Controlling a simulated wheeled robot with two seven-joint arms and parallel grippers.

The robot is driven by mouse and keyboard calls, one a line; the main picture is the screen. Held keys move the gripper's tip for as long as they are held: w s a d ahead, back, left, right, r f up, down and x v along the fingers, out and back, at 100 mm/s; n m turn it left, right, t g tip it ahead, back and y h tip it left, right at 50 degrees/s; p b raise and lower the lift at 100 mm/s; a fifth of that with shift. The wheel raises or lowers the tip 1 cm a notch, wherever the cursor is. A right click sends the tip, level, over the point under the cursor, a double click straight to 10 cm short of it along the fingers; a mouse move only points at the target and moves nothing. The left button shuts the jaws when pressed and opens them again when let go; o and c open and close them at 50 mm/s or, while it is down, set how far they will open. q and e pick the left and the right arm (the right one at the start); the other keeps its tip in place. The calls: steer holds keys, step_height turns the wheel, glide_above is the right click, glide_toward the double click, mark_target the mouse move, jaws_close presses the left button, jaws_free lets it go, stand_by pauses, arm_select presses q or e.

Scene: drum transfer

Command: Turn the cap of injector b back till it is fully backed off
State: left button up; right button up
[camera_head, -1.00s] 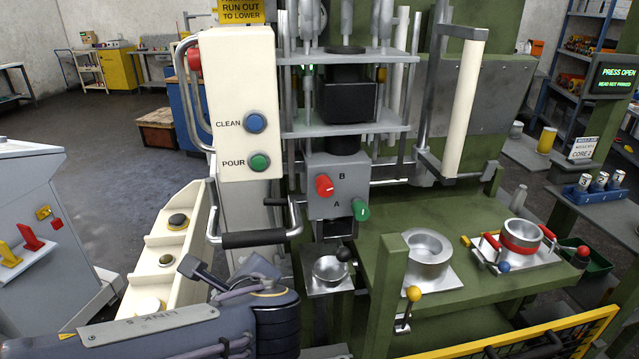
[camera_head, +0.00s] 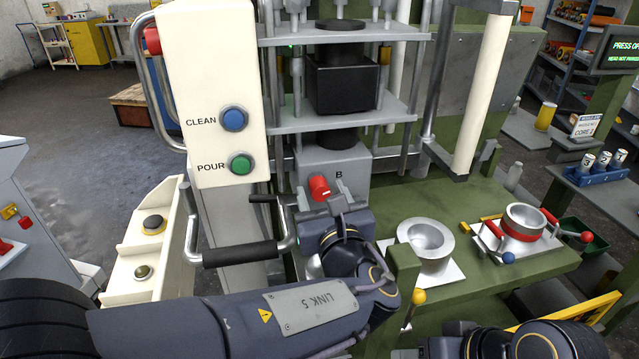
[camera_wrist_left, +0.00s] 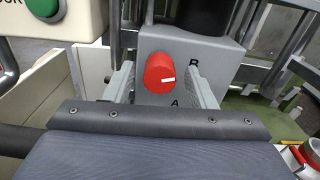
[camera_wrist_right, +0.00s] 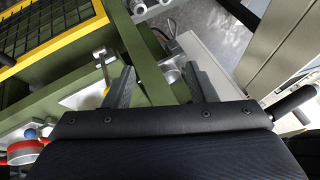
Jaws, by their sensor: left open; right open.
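The cap of injector b (camera_head: 319,187) is a red knob on the grey block (camera_head: 352,165), beside the letter B. In the left wrist view the red cap (camera_wrist_left: 158,73) shows a white mark pointing right. My left gripper (camera_head: 325,203) is open just in front of the cap. In the left wrist view its fingers stand left and right of the cap, with no clear contact visible. My right gripper (camera_wrist_right: 160,86) is open and empty, near a green post.
The white panel with CLEAN (camera_head: 233,118) and POUR (camera_head: 240,164) buttons stands left of the block. A black-gripped handle (camera_head: 240,254) juts out below it. A metal ring (camera_head: 426,240) and a red-banded pot (camera_head: 523,228) sit on the green bench to the right.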

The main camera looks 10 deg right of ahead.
arm_select(q)
steer(key=shift+w, duration=0.85)
steer(key=c, duration=1)
steer(key=shift+f+n+b, duration=0.2)
steer(key=shift+n+b, duration=0.1)
steer(key=shift+b, duration=0.35)
steer(key=n+b, duration=1)
steer(key=b, duration=0.5)
steer(key=shift+a+f+n+b, duration=0.1)
steer(key=shift+n+b, duration=0.3)
steer(key=shift+r+n+b, duration=0.25)
steer(key=shift+n+b, duration=1.15)
steer(key=shift+n, duration=0.1)
